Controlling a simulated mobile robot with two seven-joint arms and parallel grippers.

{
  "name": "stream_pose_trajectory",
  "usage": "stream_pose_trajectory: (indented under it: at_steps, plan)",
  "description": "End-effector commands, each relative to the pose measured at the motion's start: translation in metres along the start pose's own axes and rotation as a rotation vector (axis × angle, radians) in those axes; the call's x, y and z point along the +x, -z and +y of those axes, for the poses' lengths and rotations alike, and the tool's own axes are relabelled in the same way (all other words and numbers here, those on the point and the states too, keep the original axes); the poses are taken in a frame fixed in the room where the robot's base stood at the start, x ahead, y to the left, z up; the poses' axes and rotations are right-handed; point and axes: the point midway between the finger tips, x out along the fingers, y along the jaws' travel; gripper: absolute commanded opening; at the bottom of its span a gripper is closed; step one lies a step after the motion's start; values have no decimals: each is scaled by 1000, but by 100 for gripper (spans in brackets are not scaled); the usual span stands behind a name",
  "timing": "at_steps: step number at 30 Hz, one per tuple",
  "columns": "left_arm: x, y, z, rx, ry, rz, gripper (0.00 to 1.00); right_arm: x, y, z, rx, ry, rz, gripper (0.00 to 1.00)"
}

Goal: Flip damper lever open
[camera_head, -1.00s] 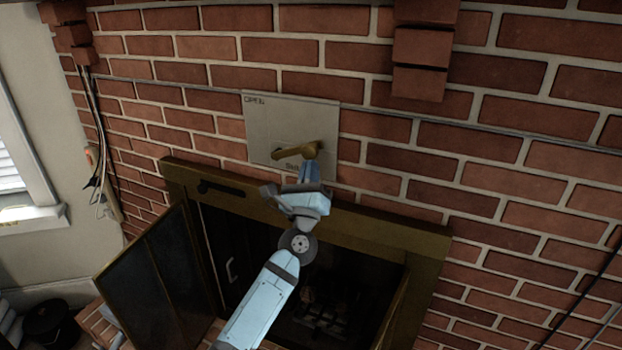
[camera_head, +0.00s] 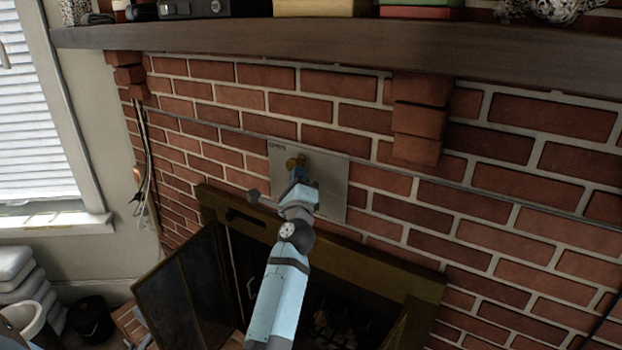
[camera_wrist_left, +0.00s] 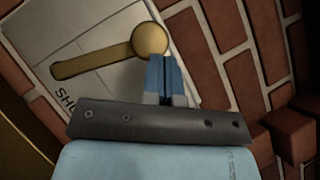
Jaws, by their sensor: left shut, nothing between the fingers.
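A pale metal damper plate (camera_head: 333,185) is fixed to the brick wall above the firebox, with "OPEN" lettering at its upper left. A brass damper lever (camera_head: 294,162) is mounted on it, partly hidden behind my left gripper (camera_head: 302,173). In the left wrist view the lever (camera_wrist_left: 95,59) runs left from a round knob (camera_wrist_left: 150,39) across the plate (camera_wrist_left: 85,25), with "SHU…" lettering below its left part. My left gripper (camera_wrist_left: 166,62) is shut and empty, its fingertips close beside the knob; whether they touch cannot be told. My right gripper is out of view.
A dark wooden mantel (camera_head: 300,48) juts out above, with objects on it. Below the plate is the brass fireplace frame (camera_head: 370,262), its dark glass door (camera_head: 180,300) swung open to the left. A brick corbel (camera_head: 420,118) sticks out right of the plate.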

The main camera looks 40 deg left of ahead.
Motion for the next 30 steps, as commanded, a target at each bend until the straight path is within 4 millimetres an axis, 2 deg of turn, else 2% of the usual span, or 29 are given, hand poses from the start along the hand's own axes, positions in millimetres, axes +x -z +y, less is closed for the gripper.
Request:
stream_pose_trajectory:
  at_steps: [3,12,30]
  plan:
    - [7,-9,0,1,0,-1,0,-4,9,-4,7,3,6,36]
    - [16,-20,5,0,1,0,0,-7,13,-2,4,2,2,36]
    - [19,-24,6,1,2,-3,0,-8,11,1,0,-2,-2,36]
